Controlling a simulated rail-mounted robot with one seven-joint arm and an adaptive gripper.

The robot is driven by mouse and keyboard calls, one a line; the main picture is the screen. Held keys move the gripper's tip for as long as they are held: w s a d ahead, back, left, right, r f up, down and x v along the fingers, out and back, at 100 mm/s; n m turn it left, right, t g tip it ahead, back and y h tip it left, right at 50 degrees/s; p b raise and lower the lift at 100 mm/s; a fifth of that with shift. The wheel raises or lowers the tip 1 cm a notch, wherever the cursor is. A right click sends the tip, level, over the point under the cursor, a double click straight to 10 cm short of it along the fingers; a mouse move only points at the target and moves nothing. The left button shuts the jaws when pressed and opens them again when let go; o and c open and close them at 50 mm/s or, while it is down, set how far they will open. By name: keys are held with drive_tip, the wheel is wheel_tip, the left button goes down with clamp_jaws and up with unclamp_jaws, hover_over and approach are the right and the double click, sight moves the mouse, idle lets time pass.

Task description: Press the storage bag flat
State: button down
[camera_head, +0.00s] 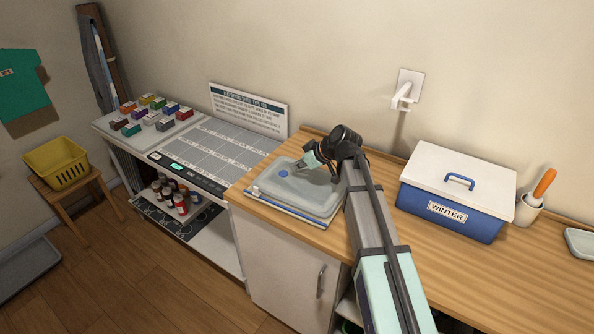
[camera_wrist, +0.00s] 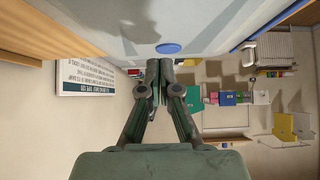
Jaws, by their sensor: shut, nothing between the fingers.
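The storage bag (camera_head: 312,197) is a pale grey-blue, puffy bag with a blue round valve on top, lying on the wooden counter. In the wrist view the bag (camera_wrist: 215,22) fills the top of the picture, with its blue valve (camera_wrist: 169,48) just beyond my fingertips. My gripper (camera_head: 303,166) is at the bag's back part, behind the valve. My gripper's fingers (camera_wrist: 159,64) are together with nothing between them. The fingertips are at or very near the bag's surface; I cannot tell whether they touch. My arm hides the bag's right edge.
A blue WINTER box (camera_head: 450,219) with a white lid stands right of my arm. A cup (camera_head: 528,208) with an orange-handled tool is beyond it. A wall outlet (camera_head: 406,88) is behind. A labelled grid surface (camera_head: 213,150) and a sign (camera_head: 248,109) are left.

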drive_tip(key=b+v, duration=0.2)
drive_tip(key=v, duration=0.9)
drive_tip(key=shift+w+a+r+b, duration=0.2)
drive_tip(key=shift+a+r+b, duration=0.1)
drive_tip(key=shift+a+b, duration=0.05)
